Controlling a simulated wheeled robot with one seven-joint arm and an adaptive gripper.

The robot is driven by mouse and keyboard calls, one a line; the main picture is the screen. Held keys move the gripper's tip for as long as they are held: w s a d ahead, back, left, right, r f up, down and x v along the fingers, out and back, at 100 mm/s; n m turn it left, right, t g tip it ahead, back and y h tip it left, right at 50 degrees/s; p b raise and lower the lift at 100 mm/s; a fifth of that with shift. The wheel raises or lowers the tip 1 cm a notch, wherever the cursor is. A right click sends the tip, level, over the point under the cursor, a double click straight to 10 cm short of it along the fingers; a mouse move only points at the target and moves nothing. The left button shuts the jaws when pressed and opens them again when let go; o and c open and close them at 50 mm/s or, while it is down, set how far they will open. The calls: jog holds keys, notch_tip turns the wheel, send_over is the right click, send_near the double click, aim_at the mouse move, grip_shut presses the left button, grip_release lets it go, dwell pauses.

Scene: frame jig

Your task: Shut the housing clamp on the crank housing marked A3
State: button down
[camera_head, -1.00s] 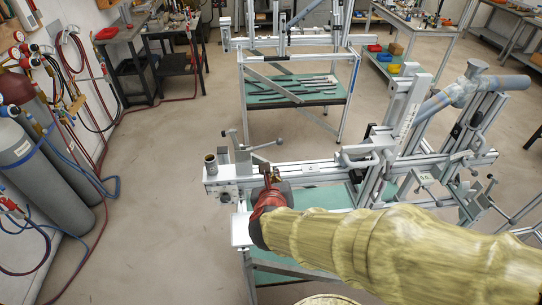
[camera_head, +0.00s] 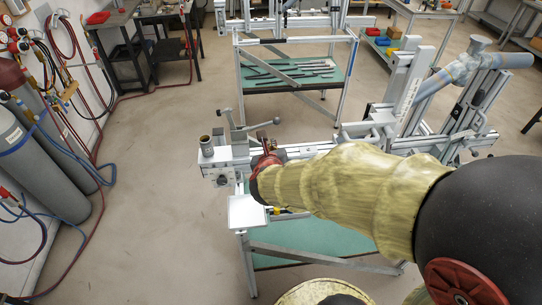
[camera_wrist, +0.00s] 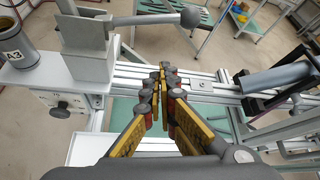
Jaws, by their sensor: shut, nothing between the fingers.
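The crank housing is a short open dark cup (camera_wrist: 18,45) at the left of the wrist view. Its white label is small, but looks like A3. It also shows in the head view (camera_head: 206,147). Beside it, the housing clamp has a grey block (camera_wrist: 87,50) and a long lever (camera_wrist: 150,18) ending in a round dark knob. The lever sticks out sideways above the rail, to the right; it shows in the head view too (camera_head: 255,126). My gripper (camera_wrist: 163,82) is shut and empty, below and apart from the knob. In the head view my arm partly hides it.
An aluminium rail (camera_head: 310,148) runs right from the clamp over a green-shelved stand. A tall post and a grey tube (camera_head: 450,75) stand at its right. A small white plate (camera_head: 246,212) sits below the clamp. Gas cylinders (camera_head: 40,160) stand at far left. Open floor lies between.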

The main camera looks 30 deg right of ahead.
aim_at(264, 125)
jog(key=w+r+p, duration=0.1)
jog(key=w+r, duration=0.1)
jog(key=r, duration=0.1)
jog(key=shift+w+d, duration=0.15)
jog(key=shift+w, duration=0.15)
jog(key=shift+p, duration=0.45)
jog(key=shift+r+p, duration=0.15)
jog(key=shift+p, duration=0.25)
